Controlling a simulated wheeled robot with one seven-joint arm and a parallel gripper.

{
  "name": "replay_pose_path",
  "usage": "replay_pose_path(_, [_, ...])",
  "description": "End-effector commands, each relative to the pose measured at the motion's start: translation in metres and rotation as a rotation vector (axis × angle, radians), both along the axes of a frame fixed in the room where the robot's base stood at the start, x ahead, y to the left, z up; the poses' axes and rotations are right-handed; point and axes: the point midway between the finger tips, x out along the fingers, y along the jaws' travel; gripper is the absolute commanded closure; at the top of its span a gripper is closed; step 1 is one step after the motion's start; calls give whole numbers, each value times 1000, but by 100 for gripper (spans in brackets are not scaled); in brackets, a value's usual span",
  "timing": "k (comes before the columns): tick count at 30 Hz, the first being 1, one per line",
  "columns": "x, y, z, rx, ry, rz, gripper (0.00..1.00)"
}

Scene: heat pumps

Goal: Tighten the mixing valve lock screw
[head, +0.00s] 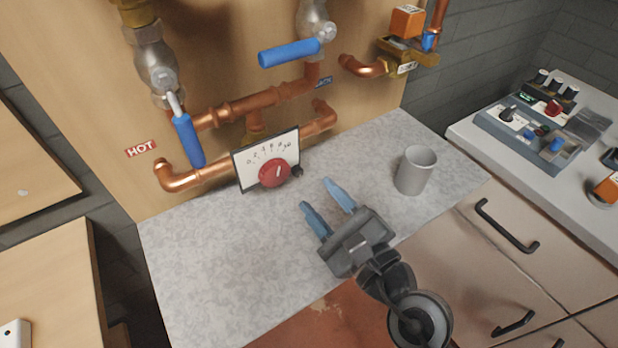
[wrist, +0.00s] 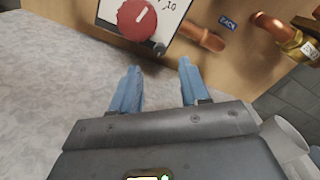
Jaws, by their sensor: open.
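The mixing valve has a red knob (head: 274,173) on a white scale plate (head: 256,160) in front of the copper pipes. A small dark lock screw (head: 297,171) sticks out at the plate's lower right, beside the knob. In the wrist view the red knob (wrist: 137,19) is at the top and the dark screw (wrist: 159,49) is just below and right of it. My gripper (head: 321,198) is open and empty above the counter, in front and slightly right of the screw. In the wrist view its blue fingers (wrist: 160,82) point toward the valve, apart from the screw.
A grey cup (head: 415,170) stands on the counter right of my gripper and partly shows in the wrist view (wrist: 285,140). Blue-handled valves (head: 288,53) and copper pipes (head: 250,105) are on the wooden panel. The counter left of my gripper (head: 200,270) is clear.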

Motion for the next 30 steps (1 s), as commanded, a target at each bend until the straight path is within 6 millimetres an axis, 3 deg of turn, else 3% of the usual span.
replay_pose_path(9, [38, 25, 2, 1, -1, 0, 55])
replay_pose_path(21, [44, 30, 0, 0, 0, 0, 55])
replay_pose_path(30, [44, 30, 0, 0, 0, 0, 82])
